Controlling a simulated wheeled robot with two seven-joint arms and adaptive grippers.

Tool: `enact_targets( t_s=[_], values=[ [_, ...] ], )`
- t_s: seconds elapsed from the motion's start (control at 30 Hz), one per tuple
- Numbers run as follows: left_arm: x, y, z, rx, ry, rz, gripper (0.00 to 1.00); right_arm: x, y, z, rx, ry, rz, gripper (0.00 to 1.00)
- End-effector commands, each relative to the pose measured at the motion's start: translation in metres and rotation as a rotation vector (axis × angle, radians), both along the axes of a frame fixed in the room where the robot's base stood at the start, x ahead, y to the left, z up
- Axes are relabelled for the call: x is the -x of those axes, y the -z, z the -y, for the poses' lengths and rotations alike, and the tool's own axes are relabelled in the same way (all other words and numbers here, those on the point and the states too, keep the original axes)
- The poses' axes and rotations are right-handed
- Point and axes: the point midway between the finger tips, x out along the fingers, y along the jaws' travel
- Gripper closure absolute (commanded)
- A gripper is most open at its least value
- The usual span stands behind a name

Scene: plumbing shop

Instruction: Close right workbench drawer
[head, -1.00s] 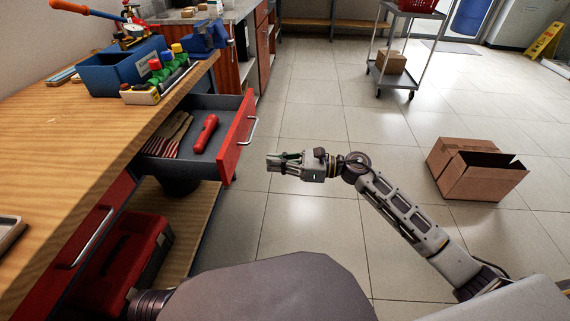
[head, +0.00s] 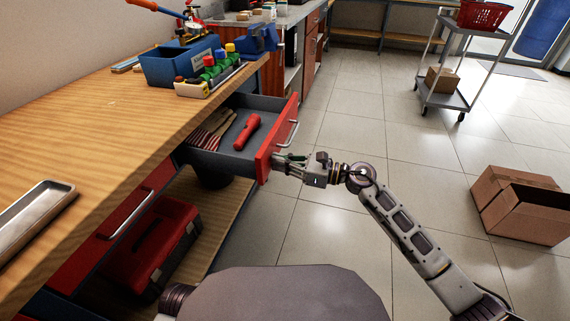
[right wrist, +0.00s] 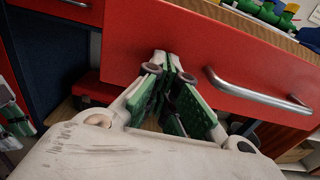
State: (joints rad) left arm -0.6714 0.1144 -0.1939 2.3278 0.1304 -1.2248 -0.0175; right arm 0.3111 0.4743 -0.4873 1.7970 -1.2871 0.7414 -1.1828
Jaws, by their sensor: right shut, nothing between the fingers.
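The right workbench drawer (head: 262,160) is pulled out from under the wooden bench top (head: 118,112). A red flashlight (head: 247,132) and several red-handled tools (head: 208,136) lie in it. My right gripper (head: 277,162) is shut and empty, with its fingertips at the red drawer front, near the lower end of the silver handle (head: 290,134). In the right wrist view the fingertips (right wrist: 168,60) point at the red front (right wrist: 200,38), left of the handle (right wrist: 258,92); contact is hard to tell. My left gripper is out of view.
The left red drawer (head: 118,228) is shut. A red toolbox (head: 152,247) sits on the shelf below. A blue bin (head: 180,62) and colored bottles (head: 210,72) stand on the bench. An open cardboard box (head: 522,205) and a cart (head: 446,97) stand on otherwise clear floor.

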Motion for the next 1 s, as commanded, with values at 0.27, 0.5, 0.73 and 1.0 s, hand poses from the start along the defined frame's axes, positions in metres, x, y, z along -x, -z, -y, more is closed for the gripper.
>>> enact_targets(
  t_s=[0.27,0.5,0.73,1.0],
  values=[
    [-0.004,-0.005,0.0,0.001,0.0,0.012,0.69,0.0,0.0,0.0,-0.001,0.0,0.0,1.0],
    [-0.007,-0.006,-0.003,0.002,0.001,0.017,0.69,-0.002,-0.001,-0.005,-0.002,-0.001,0.001,1.0],
    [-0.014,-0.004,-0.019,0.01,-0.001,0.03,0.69,-0.01,-0.001,-0.03,-0.003,0.0,0.002,1.0],
    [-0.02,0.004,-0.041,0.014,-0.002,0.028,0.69,-0.027,-0.001,-0.087,-0.001,-0.002,0.001,1.0]
  ],
)
